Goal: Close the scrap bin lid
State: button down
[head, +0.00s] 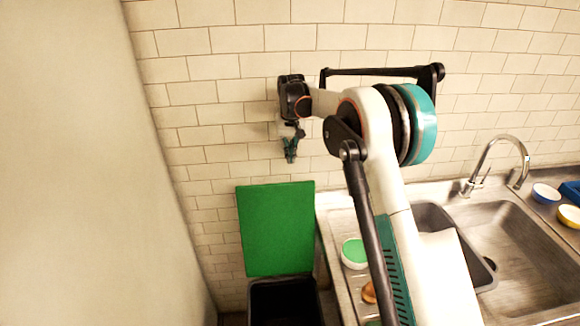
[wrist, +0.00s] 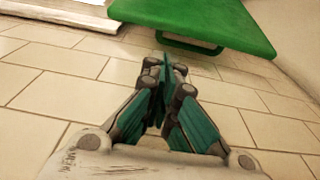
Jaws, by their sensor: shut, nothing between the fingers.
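The scrap bin (head: 284,302) is a dark, open box at the bottom of the head view, left of the sink counter. Its green lid (head: 277,228) stands raised and upright at the back of the bin, against the tiled wall. My gripper (head: 290,158) is in the air above the lid's top edge, pointing down, apart from the lid. In the wrist view, the lid (wrist: 205,18) is at the top, with a dark handle or bracket (wrist: 190,44) under its near edge. My gripper (wrist: 165,75) is shut and empty there.
A steel sink (head: 530,255) with a tap (head: 497,150) is at the right. A white bowl with green inside (head: 354,253) sits on the drainboard by the bin. A plain wall (head: 90,170) bounds the left.

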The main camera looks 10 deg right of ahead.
jog(key=f, duration=0.6)
jog(key=w+f, duration=0.1)
jog(key=f, duration=0.2)
jog(key=shift+f, duration=0.35)
jog(key=shift+s, duration=0.15)
